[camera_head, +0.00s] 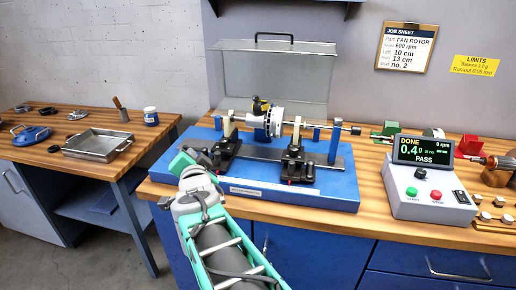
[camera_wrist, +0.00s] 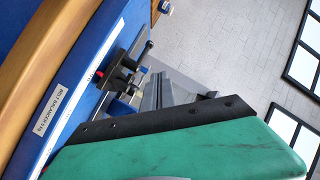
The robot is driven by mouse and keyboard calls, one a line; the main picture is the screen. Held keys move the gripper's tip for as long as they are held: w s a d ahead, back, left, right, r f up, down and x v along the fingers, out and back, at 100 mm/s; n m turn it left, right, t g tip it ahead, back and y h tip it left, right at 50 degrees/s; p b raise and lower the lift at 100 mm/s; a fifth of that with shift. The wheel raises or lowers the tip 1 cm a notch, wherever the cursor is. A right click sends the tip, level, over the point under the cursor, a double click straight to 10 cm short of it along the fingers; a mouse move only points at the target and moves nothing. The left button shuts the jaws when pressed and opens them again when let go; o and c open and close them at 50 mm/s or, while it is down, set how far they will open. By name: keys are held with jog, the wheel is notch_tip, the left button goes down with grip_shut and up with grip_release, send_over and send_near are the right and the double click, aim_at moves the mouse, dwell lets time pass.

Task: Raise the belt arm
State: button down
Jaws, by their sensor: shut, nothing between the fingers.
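The belt balancer (camera_head: 255,182) is a blue-based machine on the bench, with a white-and-dark rotor (camera_head: 262,121) on a horizontal shaft between two black-footed supports. A dark piece with a yellow part (camera_head: 259,104) sits at the top of the rotor; it looks like part of the belt arm, but I cannot make out its full shape. My gripper (camera_head: 206,155) is at the machine's left front, beside the left support and apart from the rotor. In the wrist view its grey fingers (camera_wrist: 158,91) are together and empty. The rotor is not recognisable there.
A clear guard (camera_head: 270,75) with a black handle stands behind the rotor. A control box (camera_head: 432,185) at right reads DONE, 0.4 g, PASS, 0 rpm. Small parts lie right of it. A left table holds a metal tray (camera_head: 97,156) and a blue-labelled jar (camera_head: 151,116).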

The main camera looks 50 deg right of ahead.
jog(key=s+d+f+m+h+b, duration=0.3)
jog(key=s+d+m+h+b, duration=0.35)
jog(key=d, duration=0.25)
jog(key=m+t+h+b, duration=0.1)
jog(key=m+h, duration=0.3)
send_near(260, 102)
notch_tip(260, 102, up, 5)
jog(key=w, duration=0.2)
jog(key=shift+s+d+r, duration=0.1)
jog(key=shift+d+r, duration=0.1)
jog(key=shift+d, duration=0.05)
